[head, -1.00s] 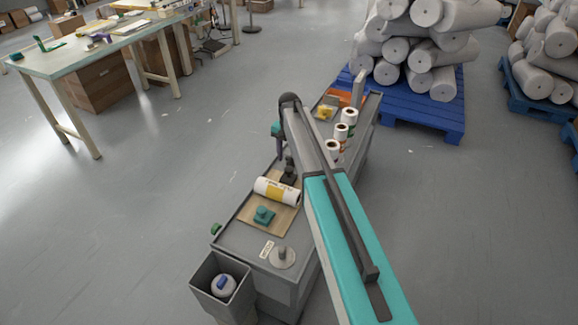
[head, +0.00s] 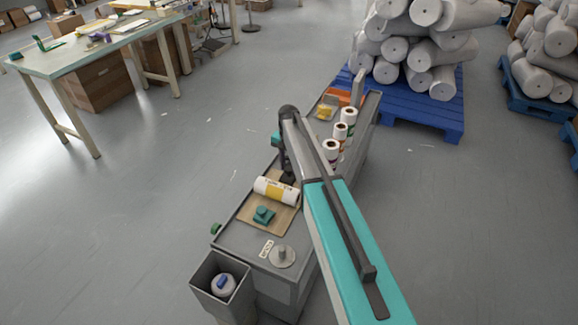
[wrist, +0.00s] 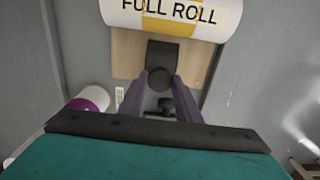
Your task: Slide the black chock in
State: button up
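The black chock (wrist: 164,53) lies on the tan board beside the white roll marked FULL ROLL (wrist: 170,14), its round knob towards me. In the head view the same roll (head: 277,191) lies across the board, and the chock is mostly hidden behind my gripper (head: 285,165). In the wrist view my gripper (wrist: 161,85) has its two dark fingers on either side of the chock's knob, apart from each other. Whether they touch the knob is hard to tell. The chock's edge appears close to the roll; any gap between them is not clear.
A green knobbed block (head: 263,215) sits on the board (head: 247,215) on the roll's other side. Several small upright rolls (head: 340,131) line the cart's right side. A grey bin (head: 208,290) with a white object hangs at the cart's near end.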

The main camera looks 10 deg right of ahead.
grip_shut()
jog(key=shift+s+a, duration=0.7)
jog(key=shift+s, duration=0.35)
jog(key=shift+s+a, duration=0.7)
jog(key=shift+s, duration=0.35)
jog(key=shift+f, duration=0.1)
jog(key=o, duration=0.9)
grip_release()
jog(key=shift+r, duration=0.2)
jog(key=shift+w+r, duration=0.1)
jog(key=shift+r, duration=0.35)
notch_tip(320, 180, up, 13)
jog(key=shift+f+b, duration=0.15)
jog(key=shift+b, duration=0.3)
